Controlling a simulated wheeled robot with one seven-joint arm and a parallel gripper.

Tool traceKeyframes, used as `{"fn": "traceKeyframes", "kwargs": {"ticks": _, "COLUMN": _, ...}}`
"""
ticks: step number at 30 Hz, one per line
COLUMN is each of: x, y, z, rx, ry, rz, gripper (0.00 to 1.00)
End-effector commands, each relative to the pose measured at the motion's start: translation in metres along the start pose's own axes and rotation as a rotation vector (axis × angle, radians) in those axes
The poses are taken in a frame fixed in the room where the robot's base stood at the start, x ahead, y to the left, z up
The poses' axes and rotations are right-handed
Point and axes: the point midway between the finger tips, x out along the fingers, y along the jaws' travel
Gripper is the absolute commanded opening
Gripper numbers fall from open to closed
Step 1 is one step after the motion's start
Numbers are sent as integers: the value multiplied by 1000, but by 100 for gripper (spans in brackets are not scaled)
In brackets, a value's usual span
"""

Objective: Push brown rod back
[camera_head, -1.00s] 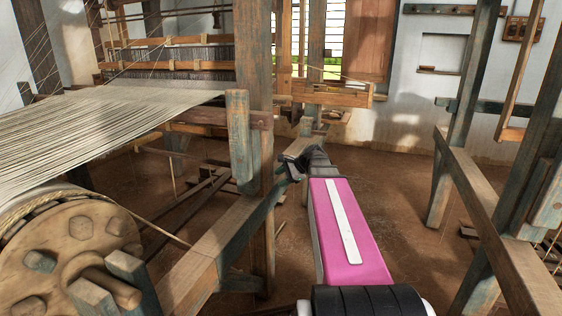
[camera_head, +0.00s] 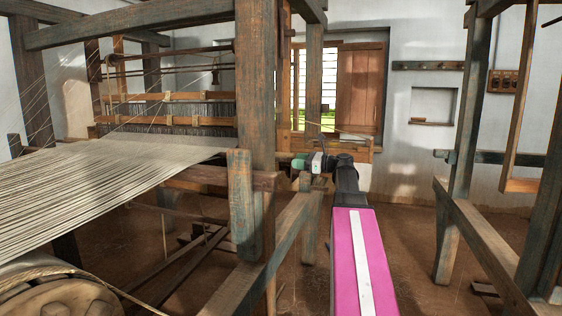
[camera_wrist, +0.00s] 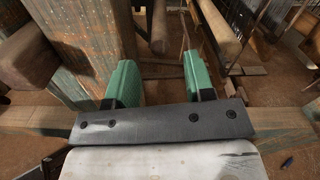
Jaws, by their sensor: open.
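My gripper (camera_wrist: 160,76) is open, with two green fingers apart and nothing between their tips. In the head view it (camera_head: 303,163) is raised just right of the loom's thick front post and points left. In the wrist view a smooth brown rod (camera_wrist: 216,28) runs near the right finger; I cannot tell if they touch. The head view also has a thin dark-brown rod (camera_head: 175,50) across the upper loom, further back. I cannot tell for sure which rod is the task's.
A weathered wooden post (camera_head: 257,95) stands close left of my gripper. Pale warp threads (camera_head: 90,180) stretch across the left. A timber frame (camera_head: 490,240) stands at right. Brown floor (camera_head: 415,225) lies open between my arm and that frame.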

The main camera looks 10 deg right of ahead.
Motion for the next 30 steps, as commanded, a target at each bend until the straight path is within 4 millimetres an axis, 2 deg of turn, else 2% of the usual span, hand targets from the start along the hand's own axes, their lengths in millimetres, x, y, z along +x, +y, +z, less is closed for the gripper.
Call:
{"fn": "traceKeyframes", "kwargs": {"ticks": 1, "x": 11, "y": 0, "z": 0, "rx": 0, "ry": 0, "rz": 3, "gripper": 48}}
{"fn": "traceKeyframes", "kwargs": {"ticks": 6, "x": 41, "y": 0, "z": 0, "rx": -1, "ry": 0, "rz": 3, "gripper": 48}}
{"fn": "traceKeyframes", "kwargs": {"ticks": 12, "x": 66, "y": 0, "z": -1, "rx": -1, "ry": 1, "rz": 1, "gripper": 48}}
{"fn": "traceKeyframes", "kwargs": {"ticks": 18, "x": 76, "y": 0, "z": -1, "rx": -2, "ry": 1, "rz": 0, "gripper": 48}}
{"fn": "traceKeyframes", "kwargs": {"ticks": 26, "x": 76, "y": 0, "z": -1, "rx": -2, "ry": 2, "rz": 0, "gripper": 48}}
{"fn": "traceKeyframes", "kwargs": {"ticks": 30, "x": 76, "y": 0, "z": -1, "rx": -2, "ry": 2, "rz": 0, "gripper": 3}}
